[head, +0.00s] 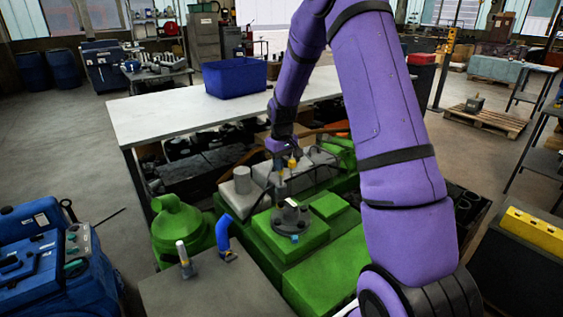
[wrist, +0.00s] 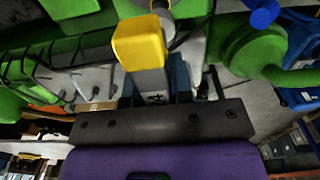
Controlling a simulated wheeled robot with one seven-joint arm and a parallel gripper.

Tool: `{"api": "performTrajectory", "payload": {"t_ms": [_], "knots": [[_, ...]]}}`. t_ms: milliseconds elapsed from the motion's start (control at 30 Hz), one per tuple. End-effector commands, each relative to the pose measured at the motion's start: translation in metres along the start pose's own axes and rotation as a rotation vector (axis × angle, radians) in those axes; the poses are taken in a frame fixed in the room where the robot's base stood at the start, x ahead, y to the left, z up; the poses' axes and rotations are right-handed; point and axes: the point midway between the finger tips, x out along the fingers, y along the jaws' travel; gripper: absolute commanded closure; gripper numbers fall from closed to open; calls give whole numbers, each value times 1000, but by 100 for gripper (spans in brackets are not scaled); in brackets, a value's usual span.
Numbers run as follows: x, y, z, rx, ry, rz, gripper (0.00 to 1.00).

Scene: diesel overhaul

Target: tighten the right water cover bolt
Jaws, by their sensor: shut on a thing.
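My gripper (head: 290,158) hangs at the end of my purple arm, above the green engine block (head: 305,238). In the wrist view the gripper is shut on a yellow-ended tool (wrist: 139,45), which partly hides the jaws. The tool shows as a small yellow piece in the head view (head: 292,163). A dark round cover (head: 290,217) sits on the engine below and in front of the gripper. A small light blue piece (head: 295,238) is at its near edge. I cannot make out which bolt is the right water cover bolt, or whether the tool touches one.
A blue bent pipe (head: 223,236) and a grey cylinder (head: 185,258) stand on a grey surface at the front. A white table (head: 170,112) with a blue bin (head: 235,78) is behind the engine. A blue machine (head: 55,255) stands at left. Open floor lies at far left.

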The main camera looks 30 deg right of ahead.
Motion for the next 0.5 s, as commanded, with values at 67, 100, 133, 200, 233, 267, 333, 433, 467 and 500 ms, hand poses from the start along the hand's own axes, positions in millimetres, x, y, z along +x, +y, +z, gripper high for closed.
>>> {"api": "performTrajectory", "payload": {"t_ms": [67,100,133,200,233,267,333,433,467,500], "knots": [[2,1,0,-106,1,-1,100],[2,2,0,-163,1,-1,100],[3,2,0,-206,1,-2,100],[5,2,0,-304,1,-1,100],[5,2,0,-345,1,-2,100],[6,3,0,-385,1,-2,100],[7,3,0,-473,1,-2,100],[21,2,1,-504,-3,-4,100],[24,2,0,-503,-2,-3,100],[28,2,0,-503,-2,-3,100]]}}
